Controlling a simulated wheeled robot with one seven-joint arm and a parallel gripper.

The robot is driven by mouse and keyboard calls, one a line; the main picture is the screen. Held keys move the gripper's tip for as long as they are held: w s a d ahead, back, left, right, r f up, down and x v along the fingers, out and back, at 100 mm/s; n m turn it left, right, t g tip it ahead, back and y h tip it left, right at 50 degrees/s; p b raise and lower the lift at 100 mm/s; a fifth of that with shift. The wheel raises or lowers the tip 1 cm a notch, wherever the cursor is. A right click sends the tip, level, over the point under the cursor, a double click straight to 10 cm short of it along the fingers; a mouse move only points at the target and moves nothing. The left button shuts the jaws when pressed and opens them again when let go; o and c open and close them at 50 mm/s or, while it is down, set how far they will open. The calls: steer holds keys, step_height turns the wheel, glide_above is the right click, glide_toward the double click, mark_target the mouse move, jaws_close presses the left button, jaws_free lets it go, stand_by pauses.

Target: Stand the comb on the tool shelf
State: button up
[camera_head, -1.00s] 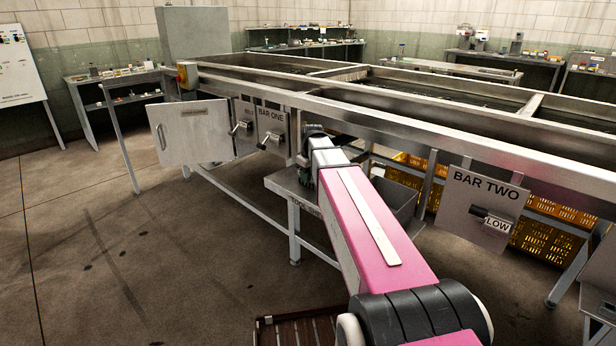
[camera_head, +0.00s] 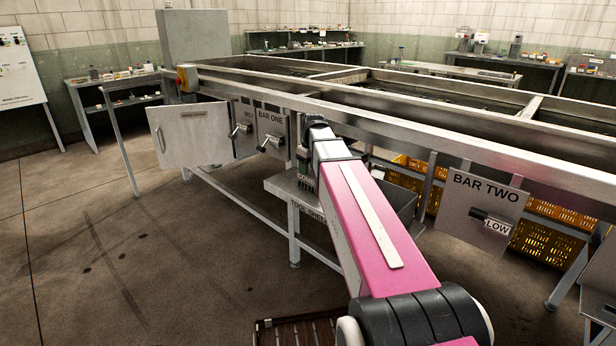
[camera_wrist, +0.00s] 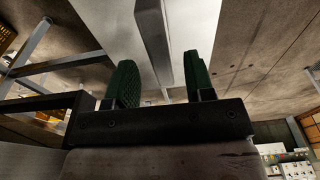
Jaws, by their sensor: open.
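My gripper (camera_wrist: 158,62) shows in the wrist view with its two green fingers apart. A plain grey bar (camera_wrist: 152,35) reaches down between the fingers from the top of the picture, with gaps to both. It may be part of the comb, but I cannot tell. A pale flat surface lies behind it. In the head view the tool shelf (camera_head: 280,185) is a grey metal shelf with a lettered front, below the machine frame. My arm hides much of it and my gripper. Partly hidden lettering, seemingly COMB, shows beside my wrist; the comb itself is not clear.
The machine's long metal frame (camera_head: 440,105) runs behind my arm. A BAR ONE plate (camera_head: 272,135) with a lever and a pale panel (camera_head: 195,135) hang at left. A BAR TWO plate (camera_head: 485,212) hangs at right, near yellow crates (camera_head: 545,240). The floor at left is clear.

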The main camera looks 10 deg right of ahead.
mark_target(310, 174)
steer(key=shift+s+d+r, duration=0.15)
steer(key=shift+s+r, duration=0.05)
steer(key=shift+r, duration=1.55)
steer(key=shift+s+d+r, duration=0.1)
steer(key=shift+s+r, duration=0.05)
steer(key=shift+r, duration=1.6)
